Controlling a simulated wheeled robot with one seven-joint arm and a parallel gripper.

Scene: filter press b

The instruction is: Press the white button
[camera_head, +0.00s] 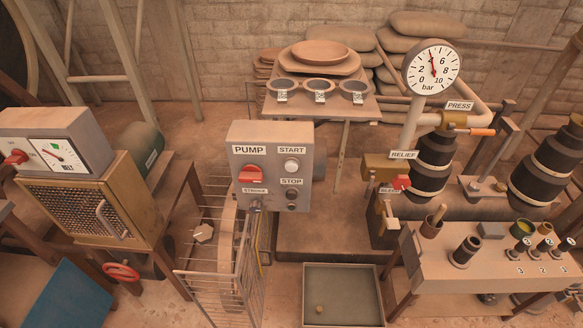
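The white button (291,165) is a round knob under the START label on the front of the grey PUMP box (256,134), near the middle of the head view. A red rotary switch (251,175) is to its left. A dark button (291,194) sits below it under the STOP label. Nothing covers the white button. My gripper is not in view, so I cannot tell where it is relative to the button.
A wire cage (205,275) stands below the pump box at the left. A tray (342,268) lies on the floor at the right, and a bench (440,270) stands beyond it. A BELT control box (62,130) is at the far left. The air in front of the buttons looks clear.

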